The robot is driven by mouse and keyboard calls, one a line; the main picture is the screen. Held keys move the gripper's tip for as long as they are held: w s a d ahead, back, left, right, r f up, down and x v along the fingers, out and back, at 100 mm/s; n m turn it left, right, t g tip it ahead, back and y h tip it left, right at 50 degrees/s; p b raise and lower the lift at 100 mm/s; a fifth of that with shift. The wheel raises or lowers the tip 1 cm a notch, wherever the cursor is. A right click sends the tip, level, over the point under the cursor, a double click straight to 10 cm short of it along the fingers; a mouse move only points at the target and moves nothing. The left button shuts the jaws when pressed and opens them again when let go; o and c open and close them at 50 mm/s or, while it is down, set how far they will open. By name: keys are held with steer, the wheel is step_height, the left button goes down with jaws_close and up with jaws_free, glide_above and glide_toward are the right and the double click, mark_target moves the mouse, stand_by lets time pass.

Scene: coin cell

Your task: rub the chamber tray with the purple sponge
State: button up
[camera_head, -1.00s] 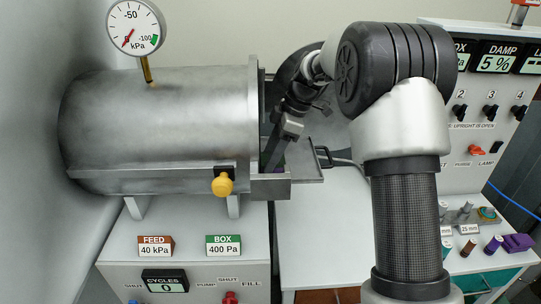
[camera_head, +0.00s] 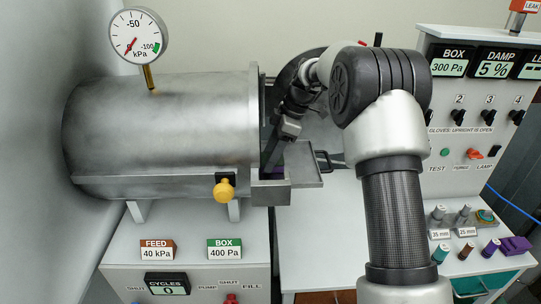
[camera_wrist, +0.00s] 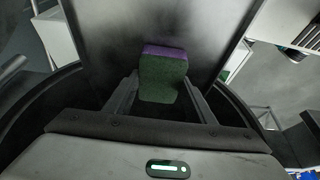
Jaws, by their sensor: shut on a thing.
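The purple sponge (camera_wrist: 163,75) has a purple layer and a dark green layer. My gripper (camera_wrist: 160,98) is shut on it in the wrist view. The grey chamber tray (camera_wrist: 120,30) lies directly beyond the sponge in that view; I cannot tell whether they touch. In the head view the tray (camera_head: 305,178) sticks out of the right end of the metal chamber (camera_head: 165,125). My gripper (camera_head: 279,150) points down over the tray's left part, close to the chamber mouth. Only a small purple patch of the sponge (camera_head: 278,170) shows there.
A yellow knob (camera_head: 223,188) sits on the chamber's lower front. A control panel (camera_head: 470,120) is at the right. Small cylinders and a purple block (camera_head: 515,245) stand on the right bench.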

steer(key=shift+w+r+p, duration=0.1)
steer(key=shift+w+p, duration=1.15)
steer(key=shift+w, duration=0.15)
steer(key=shift+w+f, duration=0.2)
steer(key=shift+w, duration=0.25)
steer(key=shift+s+f+b, duration=0.2)
steer(key=shift+s+b, duration=0.3)
steer(key=shift+b, duration=0.15)
steer(key=shift+s+r+b, duration=0.2)
steer(key=shift+s+b, duration=0.9)
steer(key=shift+s, duration=0.3)
steer(key=shift+s+f+b, duration=0.15)
steer(key=shift+s+b, duration=0.7)
steer(key=shift+b, duration=0.1)
steer(key=shift+s+b, duration=0.6)
steer(key=shift+s, duration=0.35)
step_height(320, 180, up, 6)
steer(key=p, duration=0.4)
steer(key=shift+r, duration=0.2)
